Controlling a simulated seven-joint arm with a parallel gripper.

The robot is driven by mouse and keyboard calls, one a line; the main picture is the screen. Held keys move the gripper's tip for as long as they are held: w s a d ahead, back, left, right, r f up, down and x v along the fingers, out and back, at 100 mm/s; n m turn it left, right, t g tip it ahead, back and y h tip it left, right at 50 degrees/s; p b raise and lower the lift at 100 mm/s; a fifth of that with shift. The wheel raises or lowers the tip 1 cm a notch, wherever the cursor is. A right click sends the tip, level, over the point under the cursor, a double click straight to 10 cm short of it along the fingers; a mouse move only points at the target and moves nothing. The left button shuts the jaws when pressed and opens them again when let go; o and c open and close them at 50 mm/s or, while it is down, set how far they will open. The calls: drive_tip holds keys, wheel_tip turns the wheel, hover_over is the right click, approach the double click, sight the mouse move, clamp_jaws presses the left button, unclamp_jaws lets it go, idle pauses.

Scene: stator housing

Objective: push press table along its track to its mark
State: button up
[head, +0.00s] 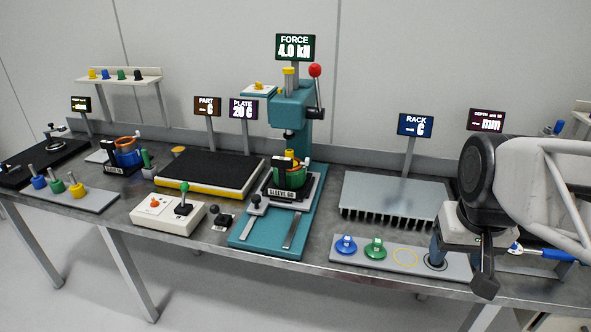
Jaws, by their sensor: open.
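The teal press (293,105) stands mid-bench with its red-knobbed lever at upper right. Its press table is a grey plate (317,188) on the teal base (272,247), below the ram. A green sleeve (291,178) with a dark block labelled "SLEEVE 60" sits on the plate. A small dark-knobbed handle (256,201) is at the plate's front left, and a grey rail strip (292,231) runs toward the front edge of the base. I cannot make out the mark. My gripper (460,264) is open at the right, well apart from the press, above the bench's front edge.
A grey strip (390,258) with blue and green knobs lies between my gripper and the press. Behind it is a finned grey rack (395,195). A control box (168,214) and small joystick (222,219) stand left of the press base.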

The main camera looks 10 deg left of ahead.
drive_tip(key=w+a+r+n, duration=0.1)
drive_tip(key=w+a, duration=0.3)
drive_tip(key=w, duration=0.2)
drive_tip(key=w+a+n, duration=0.1)
drive_tip(key=w+a, duration=0.3)
drive_tip(key=w, duration=0.3)
drive_tip(key=n+g, duration=0.2)
drive_tip(key=n, duration=0.4)
hover_over(256, 197)
wheel_tip(256, 197, down, 17)
drive_tip(key=shift+d+f, duration=0.1)
drive_tip(key=shift+f, duration=0.1)
drive_tip(key=shift+f, duration=3.9)
